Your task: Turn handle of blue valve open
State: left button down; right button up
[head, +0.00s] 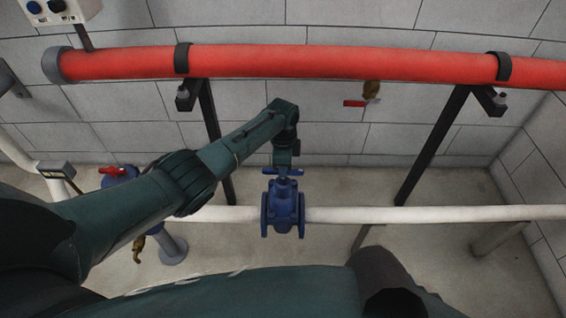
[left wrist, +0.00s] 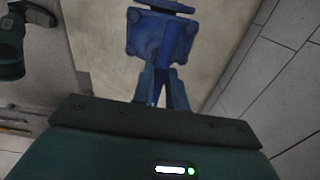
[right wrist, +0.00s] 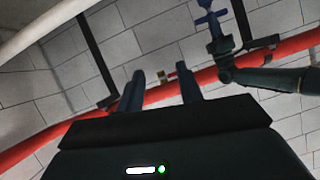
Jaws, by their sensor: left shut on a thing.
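The blue valve (head: 284,212) sits on the white horizontal pipe, near the middle of the head view. Its blue handle (head: 270,171) is on top. My left gripper (head: 284,168) is above the valve, shut on the handle. The left wrist view shows the valve body (left wrist: 152,38) and a blue handle bar (left wrist: 171,86) running between the left fingers. The right wrist view shows my right gripper (right wrist: 161,88) with its fingers apart and nothing between them. The blue valve (right wrist: 208,17) is far beyond it at the upper right.
A thick red pipe (head: 340,62) crosses above on black brackets. A brass valve with a red lever (head: 356,103) hangs below it. Another valve with a red handle (head: 112,170) is at the left. The white pipe (head: 420,213) runs right over open floor.

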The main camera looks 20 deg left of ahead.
pick_arm(q)
jog(key=shift+r+n, duration=0.1)
jog(key=shift+n, duration=0.9)
jog(key=n+p, duration=0.1)
jog(key=n, duration=0.2)
jog(key=shift+n, duration=0.3)
jog(key=n+p, duration=0.1)
jog(key=n, duration=0.2)
jog(key=shift+n, duration=0.3)
jog(key=n, duration=0.3)
jog(key=shift+n, duration=0.3)
jog(key=n, duration=0.5)
jog(key=shift+p, duration=0.35)
jog(key=n, duration=0.6)
jog(key=shift+n, duration=0.4)
jog(key=n, duration=1.2)
jog(key=shift+n, duration=0.4)
jog(key=n, duration=0.6)
jog(key=shift+b, duration=0.35)
jog(key=n+b, duration=0.1)
jog(key=n, duration=0.4)
jog(key=shift+n, duration=0.5)
pick_arm(e)
jog(key=shift+w+a, duration=0.1)
jog(key=shift+w, duration=0.1)
pick_arm(q)
jog(key=shift+b, duration=0.3)
pick_arm(e)
jog(key=shift+f, duration=0.1)
